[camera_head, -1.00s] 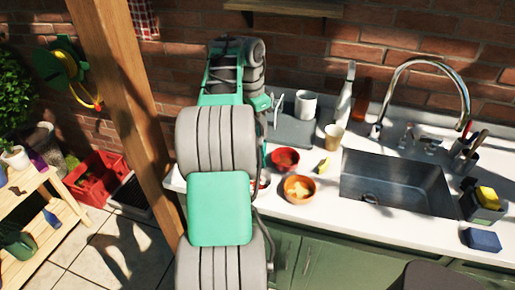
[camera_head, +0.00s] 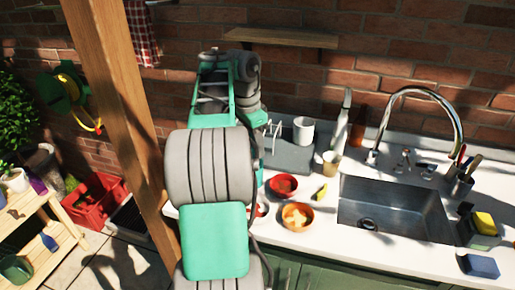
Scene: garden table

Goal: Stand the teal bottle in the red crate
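The red crate (camera_head: 97,203) stands on the tiled floor at the left, behind the wooden post and beside a dark crate. I see red contents or shadowed walls inside it but cannot make out details. I cannot identify the teal bottle for sure; a small teal sliver shows at the right edge of my arm above the counter, and I cannot tell whether it is the bottle or part of my arm. My green and grey arm rises through the middle of the view and hides part of the counter. My gripper is not visible.
The wooden post (camera_head: 122,125) stands between my arm and the crate. The white counter (camera_head: 335,240) holds a red bowl (camera_head: 284,185), an orange bowl (camera_head: 297,216), a white mug (camera_head: 303,130), a tan cup (camera_head: 331,164) and a sink (camera_head: 392,205). A wooden shelf unit (camera_head: 62,270) stands at far left.

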